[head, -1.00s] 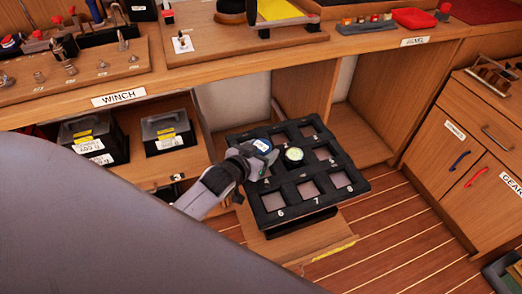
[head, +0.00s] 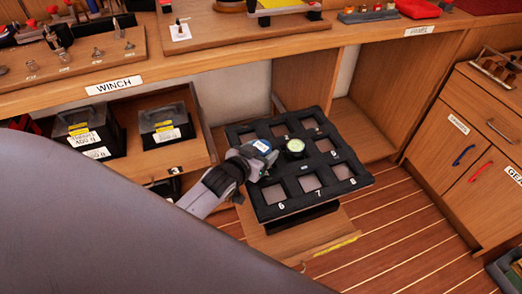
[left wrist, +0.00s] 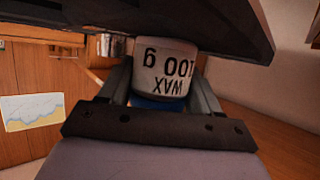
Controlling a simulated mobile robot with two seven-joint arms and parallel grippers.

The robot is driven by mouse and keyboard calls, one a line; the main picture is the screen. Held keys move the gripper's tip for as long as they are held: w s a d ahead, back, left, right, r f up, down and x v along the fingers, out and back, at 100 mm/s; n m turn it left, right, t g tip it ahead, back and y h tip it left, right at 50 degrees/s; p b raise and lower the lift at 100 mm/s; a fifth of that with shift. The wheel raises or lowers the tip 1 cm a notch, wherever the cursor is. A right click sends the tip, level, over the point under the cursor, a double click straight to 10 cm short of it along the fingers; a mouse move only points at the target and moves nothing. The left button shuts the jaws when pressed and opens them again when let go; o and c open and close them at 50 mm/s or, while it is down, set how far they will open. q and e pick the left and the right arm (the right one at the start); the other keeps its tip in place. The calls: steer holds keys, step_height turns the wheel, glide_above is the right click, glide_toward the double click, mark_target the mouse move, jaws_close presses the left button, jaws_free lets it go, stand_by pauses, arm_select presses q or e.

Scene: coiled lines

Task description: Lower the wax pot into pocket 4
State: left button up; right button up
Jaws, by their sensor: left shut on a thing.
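My left gripper (head: 258,158) is shut on the wax pot, whose blue-and-white top (head: 262,146) shows in the head view. In the left wrist view the pot's pale side (left wrist: 163,72) reads "WAX 100 g" upside down between the two fingers. The pot is over the left part of a black pocketed rack (head: 262,213). The gripper hides the pockets there, so I cannot tell whether the pot's base is inside one. Front labels 6 and 7 are readable; label 4 is not clear. My right gripper is not in view.
A round pot with a pale green top (head: 295,146) stands in the rack just right of the wax pot. Dark boxes (head: 166,127) sit on the shelf at left. The bench edge (head: 230,62) runs above and behind. Several other pockets look empty.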

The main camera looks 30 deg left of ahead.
arm_select(q)
steer(key=shift+s+f+b, duration=0.1)
steer(key=shift+f+b, duration=0.35)
steer(key=shift+f, duration=0.35)
steer(key=o, duration=1.2)
steer(key=shift+c, duration=0.2)
steer(key=p+v, duration=0.1)
steer(key=v, duration=0.4)
steer(key=shift+s+r, duration=0.1)
steer(key=shift+s, duration=0.15)
steer(key=shift+s+r+p, duration=0.25)
steer(key=shift+s+p, duration=0.1)
steer(key=shift+s, duration=0.4)
